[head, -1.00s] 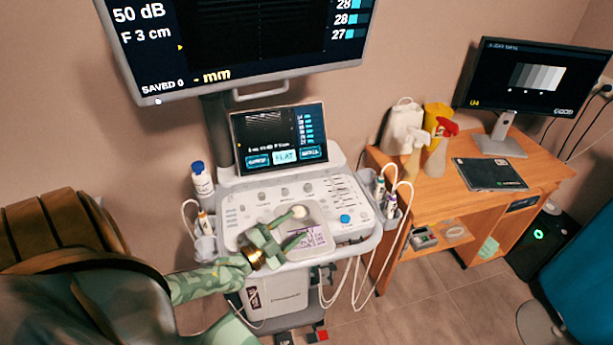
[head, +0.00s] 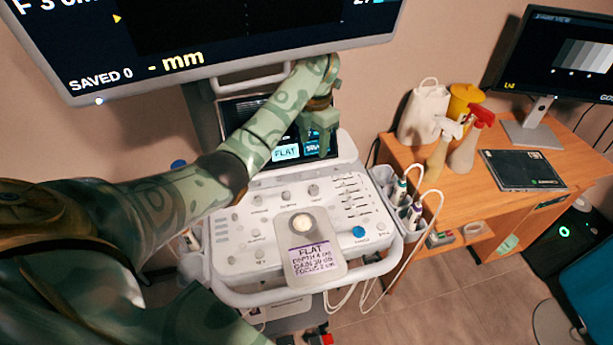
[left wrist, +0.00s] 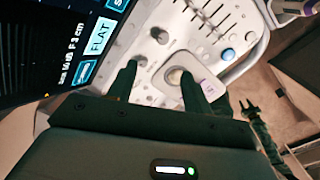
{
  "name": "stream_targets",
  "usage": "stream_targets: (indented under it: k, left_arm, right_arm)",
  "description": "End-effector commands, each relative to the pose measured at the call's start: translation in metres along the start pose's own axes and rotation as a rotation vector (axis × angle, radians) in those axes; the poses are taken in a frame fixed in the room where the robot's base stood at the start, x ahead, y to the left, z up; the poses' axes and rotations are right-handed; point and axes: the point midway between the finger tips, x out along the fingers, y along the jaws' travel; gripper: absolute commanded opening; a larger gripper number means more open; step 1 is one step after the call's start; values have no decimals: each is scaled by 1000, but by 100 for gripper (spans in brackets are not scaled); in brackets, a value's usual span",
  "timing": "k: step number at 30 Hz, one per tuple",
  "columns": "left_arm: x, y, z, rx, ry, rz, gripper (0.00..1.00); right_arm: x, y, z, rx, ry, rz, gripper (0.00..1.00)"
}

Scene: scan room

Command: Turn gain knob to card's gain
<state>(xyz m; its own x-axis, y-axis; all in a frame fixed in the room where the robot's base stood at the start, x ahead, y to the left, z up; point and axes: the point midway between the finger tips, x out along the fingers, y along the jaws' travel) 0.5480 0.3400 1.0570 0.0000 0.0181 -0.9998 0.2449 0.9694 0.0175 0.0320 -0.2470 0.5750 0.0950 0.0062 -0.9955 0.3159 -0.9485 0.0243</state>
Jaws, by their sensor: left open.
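The console panel (head: 240,215) carries several small grey knobs (head: 313,190); their labels are too small to read, so I cannot tell which is gain. The card (head: 315,262) lies at the panel's front below the trackball (head: 303,225). It reads FLAT, depth 4 cm, a gain in dB whose digits are blurred, and focus 2 cm. My left gripper (head: 319,140) is open and empty above the panel's back, in front of the small screen (head: 240,112). Its fingers (left wrist: 158,85) also show in the left wrist view. My right gripper (left wrist: 249,108) appears open, low beside the console.
A large monitor (head: 200,50) hangs above the console. Probes (head: 398,192) stand in a holder at its right, with hanging cables. The wooden desk (head: 465,195) bears spray bottles (head: 467,145), a dark tablet-like item (head: 522,170) and another monitor (head: 570,65).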

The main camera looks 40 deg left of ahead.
Motion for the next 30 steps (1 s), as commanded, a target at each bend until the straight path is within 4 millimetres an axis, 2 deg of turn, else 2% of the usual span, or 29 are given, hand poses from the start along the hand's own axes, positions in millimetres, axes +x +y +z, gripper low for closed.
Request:
stream_targets:
  k: [2, 5, 11, 18, 24, 30]
  left_arm:
    - [4, -5, 2, 3, -4, -25, 50]
    - [21, -6, 1, 3, -1, -26, 50]
    - [73, -6, 1, 3, 2, -23, 50]
    - [130, -7, 1, 2, 1, -22, 50]
    - [155, -7, 1, 2, -1, -21, 50]
    - [161, -7, 1, 1, -2, -19, 50]
  right_arm:
    - [3, 0, 7, -1, -10, -1, 36]
    - [9, 0, 17, -3, -25, -1, 36]
    - [29, 0, 27, -4, -40, -1, 36]
    - [50, 0, 27, -4, -42, -2, 36]
    - [59, -1, 29, -3, -45, -4, 36]
    - [60, -5, 28, 0, -43, -9, 36]
